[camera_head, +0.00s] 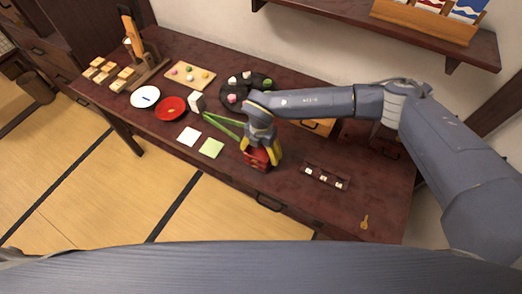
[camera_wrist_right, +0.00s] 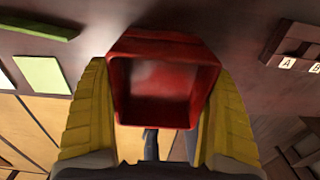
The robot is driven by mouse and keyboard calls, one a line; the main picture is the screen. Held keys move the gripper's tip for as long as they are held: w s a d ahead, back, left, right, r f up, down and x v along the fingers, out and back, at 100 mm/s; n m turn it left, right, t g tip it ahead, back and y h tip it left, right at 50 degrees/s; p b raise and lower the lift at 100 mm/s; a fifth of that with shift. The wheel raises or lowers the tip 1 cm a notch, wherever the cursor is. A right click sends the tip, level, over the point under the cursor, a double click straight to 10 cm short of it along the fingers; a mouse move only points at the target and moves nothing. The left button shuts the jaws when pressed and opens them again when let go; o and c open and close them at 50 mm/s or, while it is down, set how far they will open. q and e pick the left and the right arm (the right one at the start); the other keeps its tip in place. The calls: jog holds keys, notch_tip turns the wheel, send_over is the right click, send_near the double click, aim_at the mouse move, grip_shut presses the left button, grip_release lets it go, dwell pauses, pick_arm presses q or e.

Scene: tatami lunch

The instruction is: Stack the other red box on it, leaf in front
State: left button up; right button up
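A red box (camera_head: 257,159) is near the front edge of the dark table, under my right gripper (camera_head: 262,148). In the right wrist view the red box (camera_wrist_right: 160,88) sits between the two yellow fingers, its hollow side facing the camera. The fingers of my right gripper (camera_wrist_right: 158,125) lie against both its sides. I cannot tell whether the box touches the table or a second box beneath it. No leaf mark is visible on it. My left gripper is not in view.
Left of the box are long green strips (camera_head: 222,124), a pale green sheet (camera_head: 211,148) and a white sheet (camera_head: 189,136). A red plate (camera_head: 171,108) and white plate (camera_head: 145,97) stand farther left. A dark labelled rack (camera_head: 326,176) and brass key (camera_head: 365,222) lie right.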

aim_at(261, 153)
jog(key=shift+o, duration=1.1)
notch_tip(261, 153, up, 13)
